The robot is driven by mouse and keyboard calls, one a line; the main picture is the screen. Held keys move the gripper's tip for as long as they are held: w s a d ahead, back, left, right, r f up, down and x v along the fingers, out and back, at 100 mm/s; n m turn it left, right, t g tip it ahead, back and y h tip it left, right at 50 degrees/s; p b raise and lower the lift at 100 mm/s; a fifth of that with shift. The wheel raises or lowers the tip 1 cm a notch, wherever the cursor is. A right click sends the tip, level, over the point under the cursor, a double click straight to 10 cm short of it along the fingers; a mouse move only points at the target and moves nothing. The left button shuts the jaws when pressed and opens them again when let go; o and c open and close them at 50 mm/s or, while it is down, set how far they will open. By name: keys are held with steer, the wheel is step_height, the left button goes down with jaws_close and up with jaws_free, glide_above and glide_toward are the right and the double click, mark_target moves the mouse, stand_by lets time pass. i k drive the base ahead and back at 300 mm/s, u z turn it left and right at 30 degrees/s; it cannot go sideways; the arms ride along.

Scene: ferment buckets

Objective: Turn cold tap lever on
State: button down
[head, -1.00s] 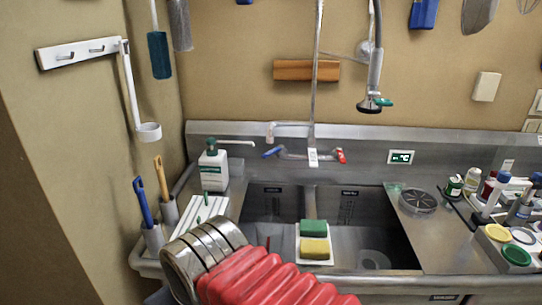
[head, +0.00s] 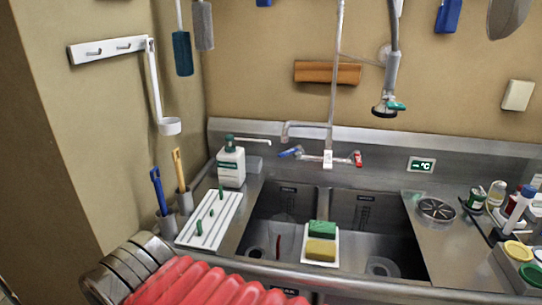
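The cold tap lever (head: 290,153) is blue and sits at the left end of the tap body on the sink's back wall. A red lever (head: 358,159) sits at the right end. The tap body (head: 327,160) joins them, with a spout to the left and a tall riser pipe above. My arm, with a red ribbed sleeve and metal rings, crosses the bottom left, well in front of the tap and apart from it. My gripper itself does not show in the head view.
The steel double sink (head: 335,208) holds a green sponge (head: 322,229) and a yellow sponge (head: 321,249) on a white tray. A white bottle (head: 231,165) with a green pump stands left of the tap. A spray hose (head: 391,75) hangs right of the riser.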

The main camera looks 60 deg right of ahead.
mark_target(298, 147)
steer(key=u, duration=0.75)
steer(key=k, duration=1.05)
steer(key=z, duration=1.4)
steer(key=i, duration=0.95)
